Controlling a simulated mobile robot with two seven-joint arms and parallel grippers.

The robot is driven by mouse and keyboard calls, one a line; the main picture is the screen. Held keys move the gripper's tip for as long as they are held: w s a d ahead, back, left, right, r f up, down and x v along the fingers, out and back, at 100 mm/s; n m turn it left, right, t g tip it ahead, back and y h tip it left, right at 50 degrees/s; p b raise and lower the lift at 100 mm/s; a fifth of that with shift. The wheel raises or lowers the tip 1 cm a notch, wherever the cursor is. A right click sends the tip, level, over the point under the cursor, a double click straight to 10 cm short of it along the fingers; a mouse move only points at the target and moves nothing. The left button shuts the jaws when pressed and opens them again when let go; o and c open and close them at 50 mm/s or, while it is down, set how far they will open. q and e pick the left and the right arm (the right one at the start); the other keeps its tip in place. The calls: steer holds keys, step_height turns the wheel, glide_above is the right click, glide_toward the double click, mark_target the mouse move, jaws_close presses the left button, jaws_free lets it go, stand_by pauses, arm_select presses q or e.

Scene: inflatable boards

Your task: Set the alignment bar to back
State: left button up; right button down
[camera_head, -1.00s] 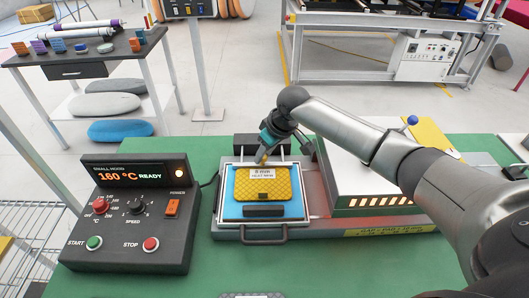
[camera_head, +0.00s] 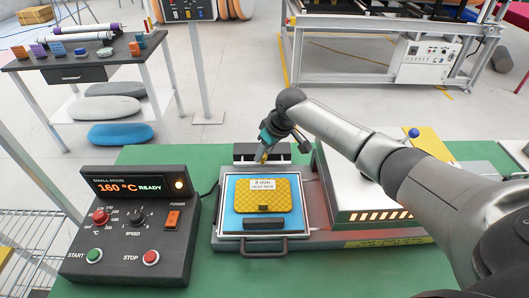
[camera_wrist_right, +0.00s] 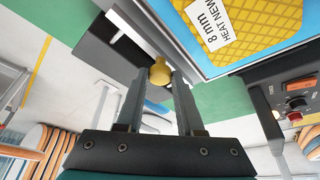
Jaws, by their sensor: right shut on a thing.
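My right gripper (camera_head: 264,156) is at the back edge of the framed tray (camera_head: 218,222). In the right wrist view, its fingers (camera_wrist_right: 160,82) are closed around a small yellow knob (camera_wrist_right: 159,70). A dark bar (camera_head: 243,150) runs behind the tray and looks like the alignment bar; it also shows in the wrist view (camera_wrist_right: 112,52). Whether the knob joins this bar is hard to see. A yellow quilted pad (camera_head: 280,200), labelled "8 mm heat new", lies on a blue sheet (camera_head: 230,215). A short black bar (camera_head: 264,223) lies in front of the pad. My left gripper is not in view.
A control box (camera_head: 130,225) reading 160 °C READY stands left of the tray. A white-topped unit (camera_head: 345,190) stands to the right, partly behind my right arm. A handle (camera_head: 268,253) sticks out at the tray's front. The green table (camera_head: 230,280) is clear in front.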

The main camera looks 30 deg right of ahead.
steer(key=c, duration=0.5)
jaws_free()
steer(key=shift+w+d, duration=0.15)
steer(key=shift+w, duration=0.05)
steer(key=shift+c, duration=0.2)
steer(key=shift+r, duration=0.15)
steer(key=p+v, duration=0.2)
steer(key=v, duration=1.3)
steer(key=shift+s, duration=0.1)
